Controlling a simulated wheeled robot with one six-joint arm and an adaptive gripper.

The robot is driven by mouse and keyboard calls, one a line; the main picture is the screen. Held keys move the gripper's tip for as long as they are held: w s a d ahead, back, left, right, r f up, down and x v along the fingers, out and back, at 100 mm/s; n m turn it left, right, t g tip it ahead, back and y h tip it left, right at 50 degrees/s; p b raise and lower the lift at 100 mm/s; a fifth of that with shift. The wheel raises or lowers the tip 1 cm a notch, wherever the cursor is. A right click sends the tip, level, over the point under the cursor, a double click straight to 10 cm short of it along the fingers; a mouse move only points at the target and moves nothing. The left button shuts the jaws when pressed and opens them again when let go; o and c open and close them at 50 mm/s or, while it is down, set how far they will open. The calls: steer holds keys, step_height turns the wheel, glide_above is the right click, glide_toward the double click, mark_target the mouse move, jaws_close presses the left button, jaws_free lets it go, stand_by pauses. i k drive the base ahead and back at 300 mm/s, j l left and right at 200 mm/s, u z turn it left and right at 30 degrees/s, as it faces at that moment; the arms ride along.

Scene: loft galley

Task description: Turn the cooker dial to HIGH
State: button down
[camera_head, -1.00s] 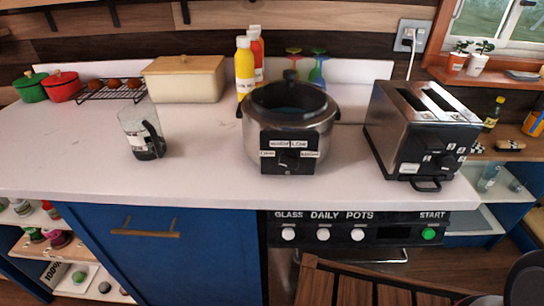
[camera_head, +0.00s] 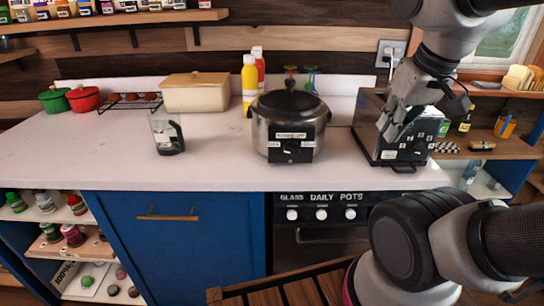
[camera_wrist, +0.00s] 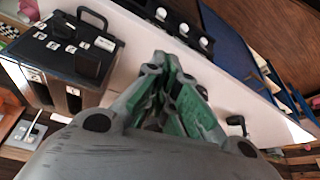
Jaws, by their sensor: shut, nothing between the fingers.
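The cooker (camera_head: 268,138) is a round metal pot with a dark lid, standing on the white counter. Its black front panel has pale labels and a dial (camera_head: 291,151); the labels are too small to read surely. My gripper (camera_head: 386,136) hangs to the right of the cooker, in front of part of the toaster, apart from the dial. Its green-padded fingers are together and empty, as the wrist view (camera_wrist: 167,72) also shows. I cannot make out the cooker in the wrist view, where my gripper covers the middle.
The toaster (camera_head: 368,137) is close by my gripper and fills the left of the wrist view (camera_wrist: 72,52). A glass jug (camera_head: 166,136) stands left of the cooker. Oven knobs (camera_head: 321,214) line the front below the counter edge. The counter between jug and cooker is clear.

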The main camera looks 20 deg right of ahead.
mark_target(290, 148)
steer(key=k+l, duration=0.15)
steer(key=l, duration=0.2)
steer(key=k+l+u, duration=0.1)
steer(key=l, duration=0.25)
steer(key=k+l, duration=0.15)
steer(key=l, duration=0.2)
steer(key=k+l, duration=0.15)
steer(key=l, duration=0.2)
steer(key=i+u, duration=0.05)
